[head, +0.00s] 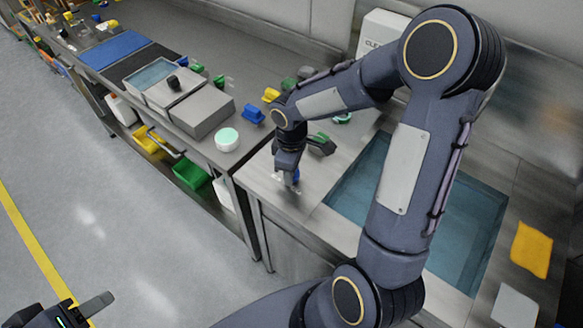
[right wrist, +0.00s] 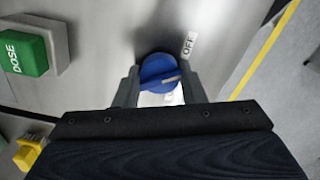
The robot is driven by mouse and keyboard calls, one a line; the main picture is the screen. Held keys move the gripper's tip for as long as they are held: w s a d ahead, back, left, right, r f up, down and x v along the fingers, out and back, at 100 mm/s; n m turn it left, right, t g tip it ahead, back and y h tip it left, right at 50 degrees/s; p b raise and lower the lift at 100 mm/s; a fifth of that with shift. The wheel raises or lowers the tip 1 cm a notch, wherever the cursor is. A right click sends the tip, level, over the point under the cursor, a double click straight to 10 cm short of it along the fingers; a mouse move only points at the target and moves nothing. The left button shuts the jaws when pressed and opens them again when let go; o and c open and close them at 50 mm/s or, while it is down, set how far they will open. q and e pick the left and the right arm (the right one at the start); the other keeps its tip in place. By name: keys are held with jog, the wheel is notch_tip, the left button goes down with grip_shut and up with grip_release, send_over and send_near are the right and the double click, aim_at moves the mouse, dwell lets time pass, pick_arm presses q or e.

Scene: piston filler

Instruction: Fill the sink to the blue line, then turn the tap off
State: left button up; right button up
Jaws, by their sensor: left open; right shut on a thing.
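The sink (head: 455,235) holds blue-tinted water, partly hidden behind my right arm. I cannot make out a blue line or the spout. A round blue knob (right wrist: 158,72) shows in the right wrist view, with a pale pointer mark aimed right. An OFF label (right wrist: 189,45) is up and right of it; another label below is mostly hidden. My right gripper (right wrist: 158,88) is shut on the blue knob, one finger on each side. In the head view the right gripper (head: 290,178) is at the counter left of the sink. My left gripper (head: 85,312) is open and empty at bottom left.
A green DOSE button (right wrist: 25,53) and a yellow part (right wrist: 30,152) lie left of the knob. A yellow cloth (head: 531,250) and a pale pad (head: 515,306) lie right of the sink. A round white-green container (head: 227,139) stands on the neighbouring bench. The floor at left is clear.

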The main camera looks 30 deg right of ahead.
jog(key=shift+n, duration=1)
jog(key=o, duration=1)
jog(key=shift+r, duration=0.1)
notch_tip(320, 180, up, 8)
jog(key=shift+f, duration=0.15)
